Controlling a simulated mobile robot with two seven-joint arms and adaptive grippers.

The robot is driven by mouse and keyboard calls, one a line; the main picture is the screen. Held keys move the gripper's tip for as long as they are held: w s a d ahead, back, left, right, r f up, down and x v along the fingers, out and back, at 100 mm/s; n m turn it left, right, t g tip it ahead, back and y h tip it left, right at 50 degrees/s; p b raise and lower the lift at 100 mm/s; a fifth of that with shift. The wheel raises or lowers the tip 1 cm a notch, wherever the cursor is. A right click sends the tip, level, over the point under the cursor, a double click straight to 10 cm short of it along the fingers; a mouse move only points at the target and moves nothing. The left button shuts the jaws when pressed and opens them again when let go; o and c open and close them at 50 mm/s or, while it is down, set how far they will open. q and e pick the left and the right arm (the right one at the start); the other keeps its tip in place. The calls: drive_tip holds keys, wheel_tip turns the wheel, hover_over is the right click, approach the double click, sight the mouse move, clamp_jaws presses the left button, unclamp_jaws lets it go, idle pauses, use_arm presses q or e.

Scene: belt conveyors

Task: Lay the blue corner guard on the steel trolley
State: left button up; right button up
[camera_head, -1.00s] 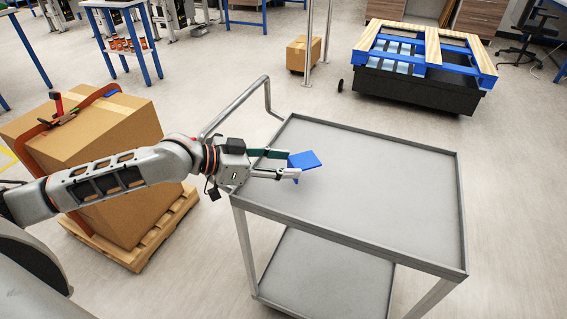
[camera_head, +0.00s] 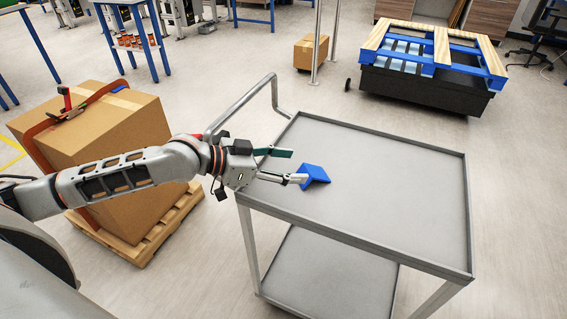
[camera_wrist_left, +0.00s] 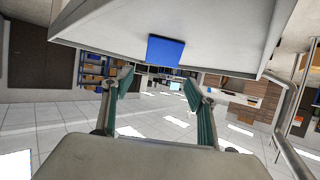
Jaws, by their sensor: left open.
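The blue corner guard (camera_head: 315,177) rests on the grey top of the steel trolley (camera_head: 400,195), near its left side, with one face tilted up. My left gripper (camera_head: 297,166) is just left of the guard over the trolley top, its fingers spread and empty. One fingertip looks very close to the guard; I cannot tell whether they touch. In the left wrist view, which looks upside down, the blue guard (camera_wrist_left: 165,50) is against the trolley top (camera_wrist_left: 230,25), beyond the open fingers (camera_wrist_left: 165,88). My right gripper is not in view.
The trolley's handle (camera_head: 240,105) rises at its back left, close to my left arm. A strapped cardboard box (camera_head: 130,135) on a wooden pallet (camera_head: 150,240) stands at the left. The rest of the trolley top is clear.

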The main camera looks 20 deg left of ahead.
use_arm(q)
drive_tip(key=shift+a+r, duration=0.15)
drive_tip(key=shift+r, duration=0.6)
drive_tip(key=v, duration=1.1)
drive_tip(key=shift+s+a+b, duration=0.2)
drive_tip(key=shift+s+b, duration=0.1)
drive_tip(key=shift+b, duration=0.1)
